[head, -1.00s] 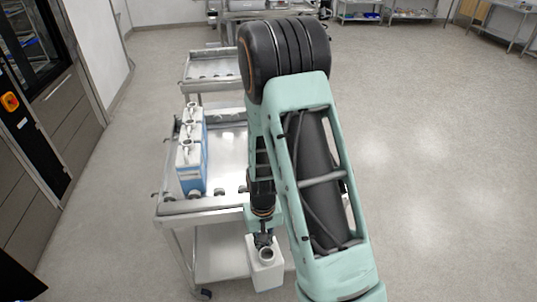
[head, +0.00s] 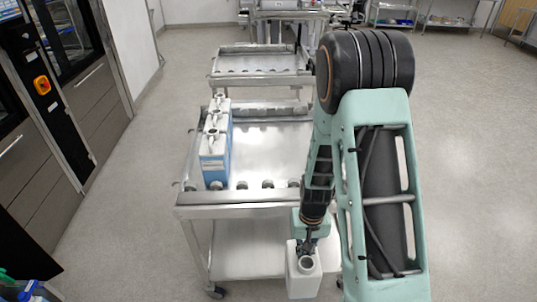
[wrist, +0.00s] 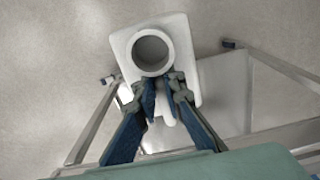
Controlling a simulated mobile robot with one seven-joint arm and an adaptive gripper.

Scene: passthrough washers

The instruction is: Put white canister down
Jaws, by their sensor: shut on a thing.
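The white canister (head: 303,279) hangs upright from my gripper (head: 306,246) in the head view, in front of the near end of the steel cart (head: 262,211) and below its top. In the wrist view my gripper (wrist: 163,84) is shut on the canister (wrist: 120,43) just beside its round open neck.
Several white-and-blue canisters (head: 214,170) stand in a row along the left side of the cart top. The cart top (head: 272,150) right of them is clear. A second cart (head: 260,60) stands behind. Dark cabinets (head: 60,110) line the left; open floor lies right.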

